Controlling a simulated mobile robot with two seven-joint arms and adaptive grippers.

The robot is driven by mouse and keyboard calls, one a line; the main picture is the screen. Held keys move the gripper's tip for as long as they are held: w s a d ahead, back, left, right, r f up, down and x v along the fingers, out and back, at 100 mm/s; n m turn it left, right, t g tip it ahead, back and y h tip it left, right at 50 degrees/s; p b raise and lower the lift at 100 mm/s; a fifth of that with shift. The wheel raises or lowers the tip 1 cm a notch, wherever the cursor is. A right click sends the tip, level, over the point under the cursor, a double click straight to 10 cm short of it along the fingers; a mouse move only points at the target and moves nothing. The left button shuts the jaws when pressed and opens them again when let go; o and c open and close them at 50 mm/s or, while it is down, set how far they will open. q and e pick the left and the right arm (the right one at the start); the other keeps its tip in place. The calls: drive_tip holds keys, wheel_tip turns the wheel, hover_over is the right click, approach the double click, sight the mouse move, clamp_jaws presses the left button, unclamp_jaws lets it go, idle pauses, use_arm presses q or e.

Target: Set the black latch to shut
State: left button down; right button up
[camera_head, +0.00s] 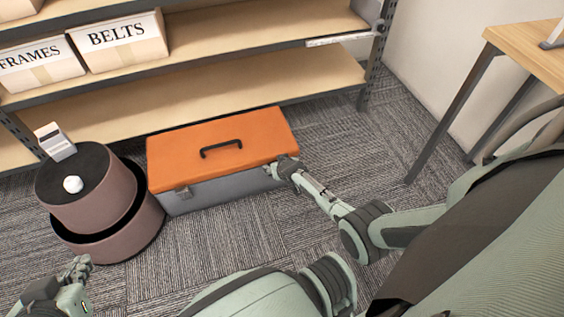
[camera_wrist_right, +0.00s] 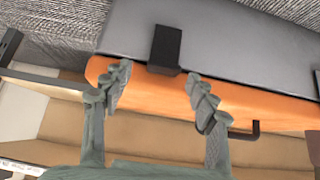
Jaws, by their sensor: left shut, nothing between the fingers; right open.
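An orange-lidded grey toolbox (camera_head: 222,150) stands on the carpet with its lid down. Its black latch (camera_wrist_right: 166,48) shows in the right wrist view, on the grey front at the lid's edge. I cannot tell for sure if it is fastened. My right gripper (camera_wrist_right: 157,77) is open, its fingers apart on either side of the latch's lid end, with nothing held. In the head view the right gripper (camera_head: 282,167) is at the box's front right corner and mostly hides this latch. My left gripper (camera_head: 78,268) is shut and empty, low at the left, away from the box.
Another latch (camera_head: 183,192) is at the box's front left. A black handle (camera_head: 221,148) tops the lid. A round brown stool-like stack (camera_head: 92,190) bearing small white items stands left. Shelving (camera_head: 200,95) is behind and a wooden table (camera_head: 530,50) right. Carpet in front is clear.

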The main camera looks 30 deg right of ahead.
drive_tip(key=v, duration=0.9)
drive_tip(key=shift+a+r, duration=0.25)
drive_tip(key=shift+a, duration=0.05)
drive_tip(key=shift+s, duration=0.1)
